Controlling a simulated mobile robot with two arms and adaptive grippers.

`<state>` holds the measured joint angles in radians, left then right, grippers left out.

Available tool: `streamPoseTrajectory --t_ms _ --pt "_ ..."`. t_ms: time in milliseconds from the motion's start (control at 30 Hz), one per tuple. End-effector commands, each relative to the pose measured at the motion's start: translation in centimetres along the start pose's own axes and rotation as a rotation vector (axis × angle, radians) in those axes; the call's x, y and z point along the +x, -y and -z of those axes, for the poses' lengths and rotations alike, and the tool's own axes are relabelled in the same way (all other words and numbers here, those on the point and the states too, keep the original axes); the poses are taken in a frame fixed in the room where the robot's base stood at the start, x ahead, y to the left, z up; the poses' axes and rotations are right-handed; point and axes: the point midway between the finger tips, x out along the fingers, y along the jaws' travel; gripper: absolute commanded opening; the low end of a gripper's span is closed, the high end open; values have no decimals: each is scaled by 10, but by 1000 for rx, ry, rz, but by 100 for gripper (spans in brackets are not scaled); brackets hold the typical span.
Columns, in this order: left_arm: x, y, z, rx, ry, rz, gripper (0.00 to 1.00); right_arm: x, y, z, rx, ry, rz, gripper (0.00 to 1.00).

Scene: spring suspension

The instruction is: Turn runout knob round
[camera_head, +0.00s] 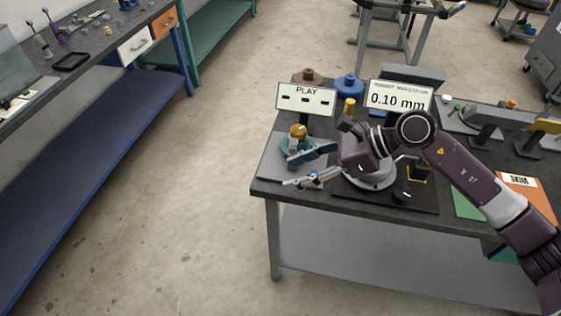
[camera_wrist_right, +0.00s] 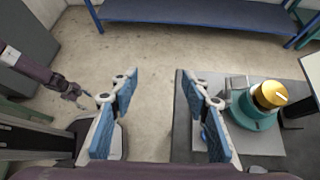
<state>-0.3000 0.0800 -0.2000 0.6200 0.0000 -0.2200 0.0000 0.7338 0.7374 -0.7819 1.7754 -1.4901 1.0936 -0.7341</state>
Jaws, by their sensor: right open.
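My right gripper (camera_head: 289,172) is open over the left front part of the bench, its fingers pointing left. In the right wrist view its two blue-padded fingers (camera_wrist_right: 158,84) stand wide apart with nothing between them. A gold knob on a teal round base (camera_head: 298,133) sits beside the fingers, below the PLAY sign (camera_head: 306,99); it also shows right of the fingers in the wrist view (camera_wrist_right: 269,95). A display reading 0.10 mm (camera_head: 398,97) stands behind my arm. A small black knob (camera_head: 402,195) is on the dark front plate. I cannot tell which is the runout knob. My left gripper (camera_wrist_right: 76,95) shows small at the left.
My right forearm crosses above the bench and hides part of a round grey fixture (camera_head: 370,182). A gold-topped post (camera_head: 348,108) and a blue round part (camera_head: 348,86) stand behind. The floor left of the bench is clear, with a blue workbench (camera_head: 95,140) beyond.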

Motion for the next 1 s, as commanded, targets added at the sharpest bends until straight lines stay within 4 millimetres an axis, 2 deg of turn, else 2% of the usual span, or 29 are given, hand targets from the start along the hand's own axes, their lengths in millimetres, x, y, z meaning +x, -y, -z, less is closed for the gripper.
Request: streamPoseTrajectory --t_ms 200,333,700,833,1000 --pt "0 0 0 0 0 0 55 10 -11 -32 67 144 -6 43" --pt "0 0 0 0 0 0 55 12 -14 -43 91 191 -7 43" --pt "0 0 0 0 0 0 55 12 -15 -48 105 215 -7 43" --pt "0 0 0 0 0 0 55 12 -14 -48 105 214 -7 53" --pt "0 0 0 0 0 0 55 12 -15 -49 105 216 -7 53"
